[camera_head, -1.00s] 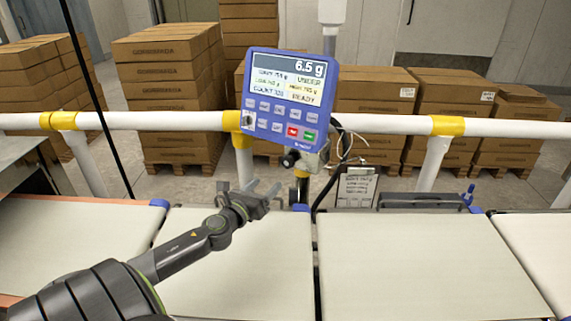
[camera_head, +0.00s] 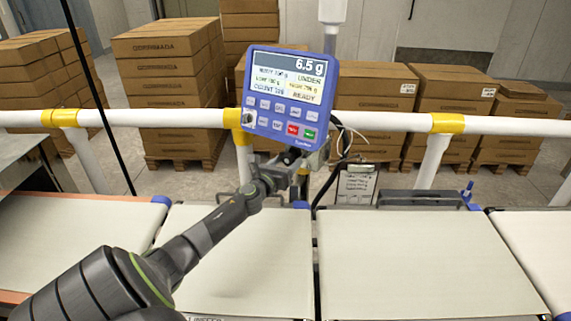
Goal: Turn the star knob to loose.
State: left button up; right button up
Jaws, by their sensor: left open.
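The dark star knob (camera_head: 290,155) is just under the blue weighing display (camera_head: 287,98), on its mount by the rail. Only part of it shows, because my left gripper covers the rest. My left gripper (camera_head: 294,167) is open and is at the knob, with its fingers around or just in front of it; I cannot tell whether they touch it. The display reads 6.5 g, UNDER and READY. My right gripper is not in view.
A white rail (camera_head: 385,122) with yellow clamps runs behind the belts. Pale conveyor belts (camera_head: 410,250) lie in front, with clear tops. A label card (camera_head: 356,186) and cables stand right of the mount. Stacked cartons (camera_head: 160,85) are behind the rail.

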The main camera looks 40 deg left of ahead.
pick_arm(q)
jog(key=c, duration=1)
jog(key=shift+n, duration=0.5)
jog(key=n, duration=0.4)
jog(key=shift+b, duration=0.35)
jog(key=n+b, duration=0.1)
jog(key=n, duration=0.4)
jog(key=shift+d, duration=0.1)
jog(key=n+b, duration=0.2)
jog(key=n, duration=0.3)
jog(key=shift+r+n, duration=0.1)
jog(key=shift+n, duration=0.3)
jog(key=shift+r+n+b, duration=0.1)
jog(key=shift+n+b, duration=0.55)
jog(key=shift+n, duration=1.25)
